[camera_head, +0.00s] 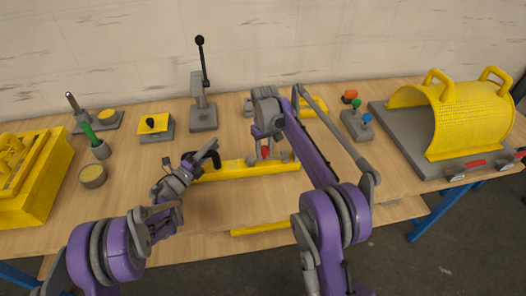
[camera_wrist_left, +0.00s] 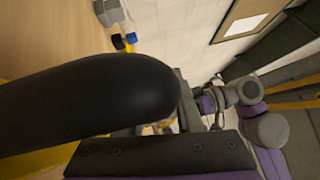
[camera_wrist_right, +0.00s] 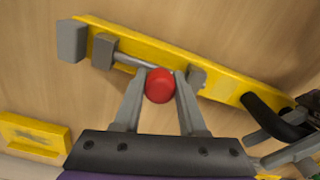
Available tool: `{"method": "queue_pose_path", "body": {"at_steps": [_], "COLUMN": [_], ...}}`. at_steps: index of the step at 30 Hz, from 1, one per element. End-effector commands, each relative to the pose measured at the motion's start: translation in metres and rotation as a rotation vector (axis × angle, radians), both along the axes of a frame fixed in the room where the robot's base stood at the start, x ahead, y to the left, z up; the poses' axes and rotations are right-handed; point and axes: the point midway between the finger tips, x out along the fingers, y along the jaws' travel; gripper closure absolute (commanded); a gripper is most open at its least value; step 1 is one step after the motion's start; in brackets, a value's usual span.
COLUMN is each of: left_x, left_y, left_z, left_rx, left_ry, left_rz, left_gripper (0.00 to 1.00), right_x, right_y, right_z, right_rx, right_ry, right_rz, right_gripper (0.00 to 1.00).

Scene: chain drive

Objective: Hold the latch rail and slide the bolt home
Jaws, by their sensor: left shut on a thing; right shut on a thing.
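The yellow latch rail (camera_head: 230,172) lies lengthwise on the bench; the right wrist view shows it diagonally (camera_wrist_right: 225,88). My left gripper (camera_head: 197,163) is shut on the black handle (camera_head: 212,147) at the rail's left end; the handle fills much of the left wrist view (camera_wrist_left: 90,100). My right gripper (camera_wrist_right: 158,98) is shut on the red knob (camera_wrist_right: 160,85) of the grey bolt (camera_wrist_right: 131,61), over the rail. The bolt's rod reaches a grey block (camera_wrist_right: 103,50). A separate grey end block (camera_wrist_right: 72,40) stands beyond it; I see no rod in the gap between them.
A lever stand (camera_head: 203,112) and a yellow-topped box with a black knob (camera_head: 154,127) stand behind the rail. A yellow perforated guard (camera_head: 470,115) is at the right, a yellow case (camera_head: 30,185) at the left. A coloured-button box (camera_head: 357,124) stands behind my right arm.

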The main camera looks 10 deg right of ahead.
Motion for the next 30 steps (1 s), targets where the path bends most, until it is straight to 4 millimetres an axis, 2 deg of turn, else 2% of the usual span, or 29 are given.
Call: {"method": "queue_pose_path", "body": {"at_steps": [6, 15, 16, 21, 30], "left_x": [0.0, 0.0, 0.0, 0.0, 0.0], "left_y": [0.001, 0.002, 0.002, 0.002, 0.001], "left_z": [0.0, 0.0, 0.0, 0.0, 0.0], "left_rx": [0.001, 0.001, 0.001, 0.001, 0.0], "left_ry": [0.001, 0.0, 0.0, 0.0, 0.001], "left_rz": [0.0, 0.003, 0.003, 0.003, 0.002], "left_gripper": [1.0, 1.0, 1.0, 1.0, 1.0], "right_x": [-0.001, -0.001, -0.001, -0.001, -0.001], "right_y": [-0.041, -0.047, -0.047, -0.046, -0.045], "right_z": [0.0, 0.001, 0.0, 0.0, 0.001], "right_rx": [-0.004, -0.005, -0.005, -0.004, -0.002], "right_ry": [-0.001, -0.001, -0.001, -0.001, 0.0], "right_rz": [-0.005, -0.002, -0.002, -0.002, -0.001], "right_gripper": [1.0, 1.0, 0.58, 0.29, 0.29]}}
